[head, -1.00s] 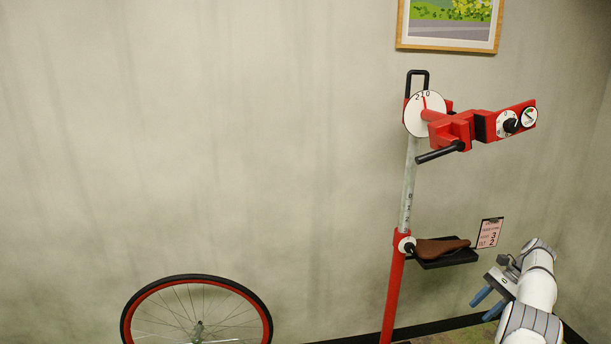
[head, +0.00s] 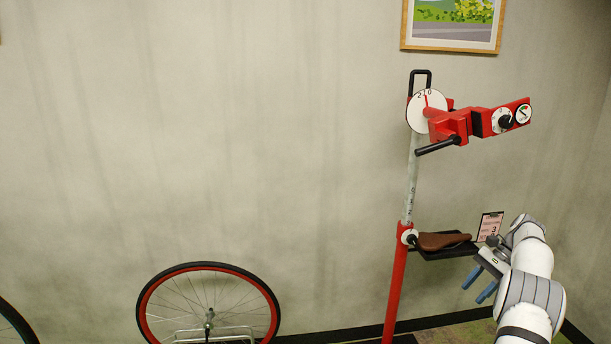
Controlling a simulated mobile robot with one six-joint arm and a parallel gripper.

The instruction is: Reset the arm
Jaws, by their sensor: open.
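My gripper (head: 479,285) is at the lower right, in front of and to the right of the red repair stand's post (head: 398,285). Its two blue fingers are apart and nothing shows between them. My white arm (head: 530,290) rises from the bottom right and bends over toward the gripper. The gripper is a little below the small black tray (head: 460,251); I cannot tell if there is any contact.
A brown saddle (head: 443,240) lies on the tray, with a clipboard card (head: 490,226) behind it. The stand's red clamp head (head: 455,126) juts right above. A red-rimmed wheel (head: 147,300) stands at lower left, and another wheel shows at the left edge.

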